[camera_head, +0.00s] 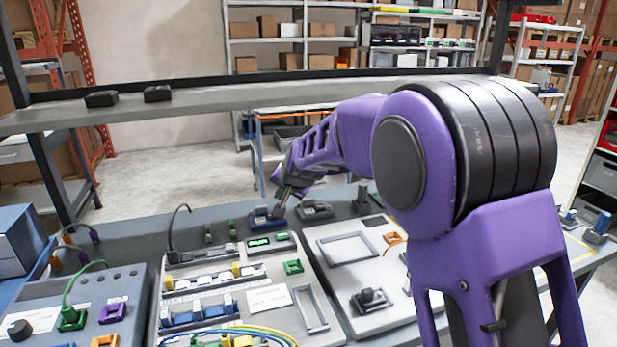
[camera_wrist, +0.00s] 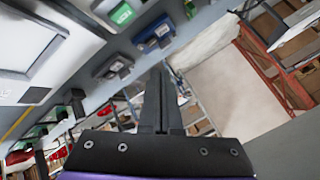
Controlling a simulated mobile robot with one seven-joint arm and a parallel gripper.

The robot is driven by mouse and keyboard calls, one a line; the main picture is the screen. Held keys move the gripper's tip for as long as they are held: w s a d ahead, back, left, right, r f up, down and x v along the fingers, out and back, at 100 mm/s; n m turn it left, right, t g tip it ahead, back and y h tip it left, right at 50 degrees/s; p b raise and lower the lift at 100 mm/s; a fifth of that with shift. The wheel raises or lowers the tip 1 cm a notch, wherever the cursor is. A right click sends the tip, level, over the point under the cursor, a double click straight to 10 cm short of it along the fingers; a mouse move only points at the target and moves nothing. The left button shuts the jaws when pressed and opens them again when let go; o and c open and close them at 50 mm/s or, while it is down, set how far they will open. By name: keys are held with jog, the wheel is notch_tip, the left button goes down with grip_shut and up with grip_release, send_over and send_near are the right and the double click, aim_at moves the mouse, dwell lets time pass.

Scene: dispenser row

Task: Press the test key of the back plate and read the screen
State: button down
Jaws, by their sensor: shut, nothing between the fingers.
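The middle panel (camera_head: 215,300) has a small screen (camera_head: 259,242) lit with green characters at its back right; they are too small to read. The green screen also shows at the top of the wrist view (camera_wrist: 122,14). A blue block-shaped device (camera_head: 266,215) stands behind the panel at the back of the table, and it shows in the wrist view (camera_wrist: 152,35). My gripper (camera_head: 281,207) is shut and empty, pointing down close to this blue device; I cannot tell whether it touches. In the wrist view my fingers (camera_wrist: 160,80) are together. I cannot single out the test key.
A grey device (camera_head: 315,210) stands right of the blue one. A white panel (camera_head: 335,295) lies right of the middle panel, and a grey panel (camera_head: 95,310) with cables lies left. A shelf (camera_head: 230,97) spans above the table's back. My arm hides the right side.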

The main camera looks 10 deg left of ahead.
aim_at(283, 238)
jog(key=f+b, duration=0.2)
jog(key=f, duration=0.1)
jog(key=f+b, duration=0.2)
jog(key=f, duration=0.1)
jog(key=f+b, duration=0.2)
jog(key=f, duration=0.1)
jog(key=shift+w+a+f+b, duration=0.1)
jog(key=shift+w+f+b, duration=0.15)
jog(key=shift+b, duration=0.15)
dwell(1.8)
jog(key=shift+f+b, duration=0.3)
jog(key=shift+f, duration=0.05)
jog(key=shift+f+b, duration=0.4)
jog(key=shift+f, duration=0.15)
dwell(0.5)
dwell(0.3)
jog(key=shift+r+p, duration=0.75)
jog(key=shift+r, duration=0.15)
jog(key=shift+r, duration=0.15)
